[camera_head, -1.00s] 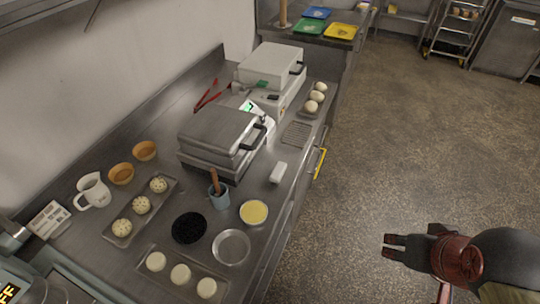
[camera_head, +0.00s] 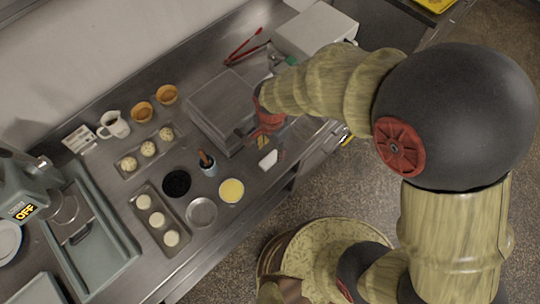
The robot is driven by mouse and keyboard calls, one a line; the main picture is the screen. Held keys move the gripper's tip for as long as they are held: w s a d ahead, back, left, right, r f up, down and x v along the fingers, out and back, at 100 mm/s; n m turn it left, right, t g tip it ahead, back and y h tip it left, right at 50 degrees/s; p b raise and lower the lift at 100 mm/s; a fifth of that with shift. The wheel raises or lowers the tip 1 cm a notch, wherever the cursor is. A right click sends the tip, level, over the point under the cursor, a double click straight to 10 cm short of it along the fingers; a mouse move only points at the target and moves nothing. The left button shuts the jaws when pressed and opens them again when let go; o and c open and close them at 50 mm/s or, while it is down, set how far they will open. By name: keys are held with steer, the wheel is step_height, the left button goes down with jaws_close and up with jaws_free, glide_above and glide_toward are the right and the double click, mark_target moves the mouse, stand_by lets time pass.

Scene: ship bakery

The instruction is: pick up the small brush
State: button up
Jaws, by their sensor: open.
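The small brush (camera_head: 204,157) stands in a blue-grey cup (camera_head: 209,169) on the steel counter, its brown handle pointing up and leaning slightly. Its bristle end is hidden inside the cup. My gripper (camera_head: 252,138) is above the counter, to the right of and beyond the brush, near the front edge of the closed press. Its jaws are open and apart from the brush. My arm hides part of the press and the counter behind it.
A bowl of dark seeds (camera_head: 176,183), a yellow-filled bowl (camera_head: 231,190) and an empty metal bowl (camera_head: 201,212) stand close around the cup. A white block (camera_head: 268,160) lies right of it. The closed press (camera_head: 222,105) stands behind; trays of dough (camera_head: 157,221) are at left.

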mark_target(270, 158)
steer(key=f, duration=0.3)
steer(key=f+b, duration=0.1)
steer(key=f, duration=0.3)
steer(key=shift+s+a+f, duration=0.2)
steer(key=shift+f, duration=0.05)
steer(key=c, duration=1.1)
steer(key=shift+c, duration=0.7)
steer(key=shift+r, duration=0.1)
